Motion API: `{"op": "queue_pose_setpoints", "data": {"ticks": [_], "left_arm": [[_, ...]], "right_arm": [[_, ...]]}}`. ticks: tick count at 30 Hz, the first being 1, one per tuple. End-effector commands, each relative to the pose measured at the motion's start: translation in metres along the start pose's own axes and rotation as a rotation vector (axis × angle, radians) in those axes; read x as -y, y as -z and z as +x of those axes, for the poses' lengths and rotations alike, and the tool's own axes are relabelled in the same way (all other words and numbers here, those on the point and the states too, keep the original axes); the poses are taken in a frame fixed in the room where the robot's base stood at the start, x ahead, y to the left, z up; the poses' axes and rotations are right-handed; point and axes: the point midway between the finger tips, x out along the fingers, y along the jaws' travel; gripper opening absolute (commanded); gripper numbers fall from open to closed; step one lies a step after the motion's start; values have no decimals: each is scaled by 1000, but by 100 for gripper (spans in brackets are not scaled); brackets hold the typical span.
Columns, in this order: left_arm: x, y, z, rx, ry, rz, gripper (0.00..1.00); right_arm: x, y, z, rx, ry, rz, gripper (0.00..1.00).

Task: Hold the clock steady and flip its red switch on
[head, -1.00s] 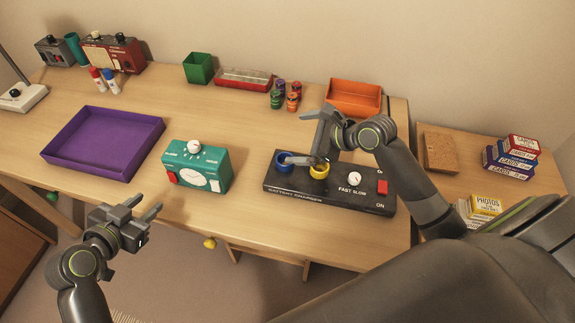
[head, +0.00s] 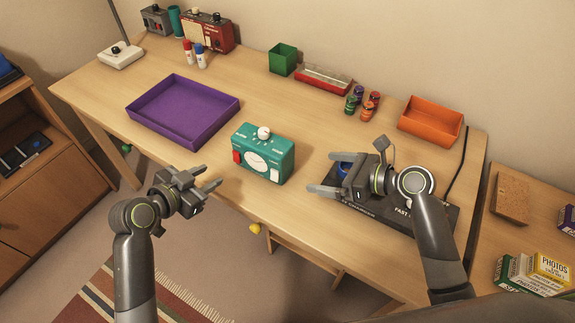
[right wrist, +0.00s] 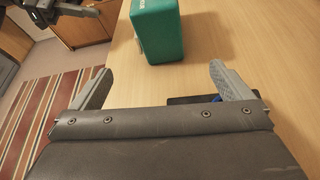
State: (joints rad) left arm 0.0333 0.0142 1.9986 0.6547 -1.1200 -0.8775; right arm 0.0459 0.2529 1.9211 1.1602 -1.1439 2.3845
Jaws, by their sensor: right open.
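The teal clock (head: 264,154) stands upright near the front edge of the desk, with a white dial on its front and a white knob on top. Its red switch (head: 237,157) is at the left of the front face; its setting is too small to tell. My left gripper (head: 214,179) is open and empty in front of the desk, left of the clock and apart from it. My right gripper (head: 320,173) is open and empty to the right of the clock, above the battery charger. The right wrist view shows the clock (right wrist: 157,30) ahead, beyond its two spread fingers.
The black battery charger (head: 440,213) lies under my right gripper, partly hidden. A purple tray (head: 150,123) is left of the clock. Green and orange bins (head: 428,122) and small pots stand at the back. Bare desk lies behind the clock.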

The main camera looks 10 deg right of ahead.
Motion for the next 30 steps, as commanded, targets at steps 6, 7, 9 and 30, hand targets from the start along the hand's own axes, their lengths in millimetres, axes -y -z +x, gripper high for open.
{"op": "queue_pose_setpoints", "data": {"ticks": [6, 7, 9, 30], "left_arm": [[0, 0, 0, 0, 0, 0, 36], [0, 0, 0, 0, 0, 0, 36], [0, 0, 0, 0, 0, 0, 36], [0, 0, 0, 0, 0, 0, 36]], "right_arm": [[-2, -2, 43, 3, -4, 3, 99], [-1, -1, 49, 2, -3, 3, 99], [-1, -1, 63, 2, -2, 3, 99], [0, 0, 125, -1, 0, -1, 99]]}}
